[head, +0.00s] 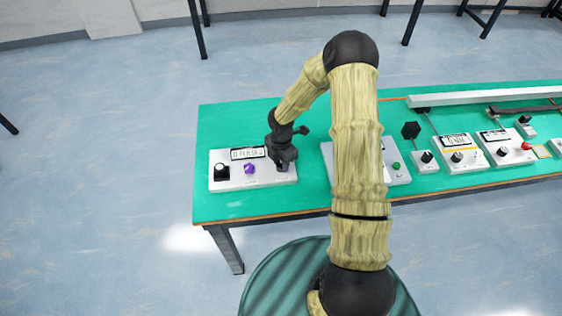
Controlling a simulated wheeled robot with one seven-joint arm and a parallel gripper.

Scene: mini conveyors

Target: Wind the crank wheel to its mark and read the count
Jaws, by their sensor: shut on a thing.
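A white panel (225,183) lies at the left end of the green table. It carries a display (248,153) whose dark characters are too small to read surely, a black knob (221,171) at its left and a purple knob (250,169) near its middle. My gripper (281,168) points down over the panel's right end, right of the purple knob. It is shut on a control there, which the fingers hide. I cannot make out a crank wheel or its mark; they may be behind my gripper.
The green table (232,122) is clear behind the panel. My arm hides part of a second white panel (397,173) with a green button. Further right stand several small devices, such as one with a yellow stripe (457,154), and a long white bar (480,95) behind them.

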